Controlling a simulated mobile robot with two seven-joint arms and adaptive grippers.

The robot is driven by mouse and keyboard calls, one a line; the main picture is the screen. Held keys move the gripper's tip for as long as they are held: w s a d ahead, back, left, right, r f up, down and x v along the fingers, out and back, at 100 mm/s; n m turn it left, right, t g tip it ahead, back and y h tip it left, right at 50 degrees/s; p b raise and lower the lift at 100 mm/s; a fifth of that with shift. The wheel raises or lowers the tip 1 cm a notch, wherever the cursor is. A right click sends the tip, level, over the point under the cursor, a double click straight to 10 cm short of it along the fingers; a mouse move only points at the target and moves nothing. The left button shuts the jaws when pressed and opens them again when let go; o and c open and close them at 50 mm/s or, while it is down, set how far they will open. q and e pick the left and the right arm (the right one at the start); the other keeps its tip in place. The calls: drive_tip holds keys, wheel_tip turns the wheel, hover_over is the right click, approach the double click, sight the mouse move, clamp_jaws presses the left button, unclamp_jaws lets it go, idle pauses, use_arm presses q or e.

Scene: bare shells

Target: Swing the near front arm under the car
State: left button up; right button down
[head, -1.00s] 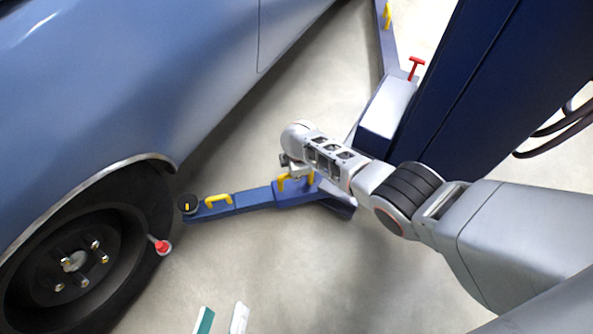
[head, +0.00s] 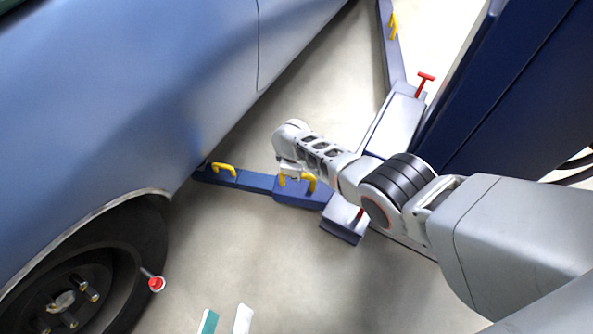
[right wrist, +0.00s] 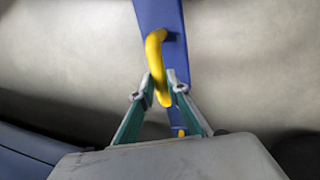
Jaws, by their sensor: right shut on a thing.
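The near front arm (head: 252,181) of the lift is a blue beam running from the post base to the car's (head: 120,90) lower edge. Its outer end reaches under the sill, and its pad is hidden. My right gripper (right wrist: 162,92) is shut on a yellow handle (right wrist: 155,52) on this arm; in the head view my wrist covers most of the gripper, and part of the handle shows (head: 310,183). My left gripper (head: 226,312) shows only two separated fingertips at the bottom edge, open and empty.
The dark blue lift post (head: 520,100) stands at the right. Another lift arm (head: 391,50) extends away at the top, near a red T-handle (head: 425,79). The front wheel (head: 85,285), with a red-tipped rod (head: 154,282), is at lower left. Bare floor (head: 260,250) lies between.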

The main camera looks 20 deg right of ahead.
drive_tip(key=shift+w+r, duration=0.1)
drive_tip(key=shift+w, duration=0.15)
drive_tip(key=c, duration=2)
unclamp_jaws()
drive_tip(key=shift+o, duration=0.2)
drive_tip(key=shift+s, duration=0.15)
drive_tip(key=shift+s+r, duration=0.2)
drive_tip(key=shift+r, duration=0.85)
wheel_tip(320, 180, up, 10)
drive_tip(key=s+a, duration=0.1)
drive_tip(key=shift+s+f, duration=0.2)
drive_tip(key=shift+s, duration=0.05)
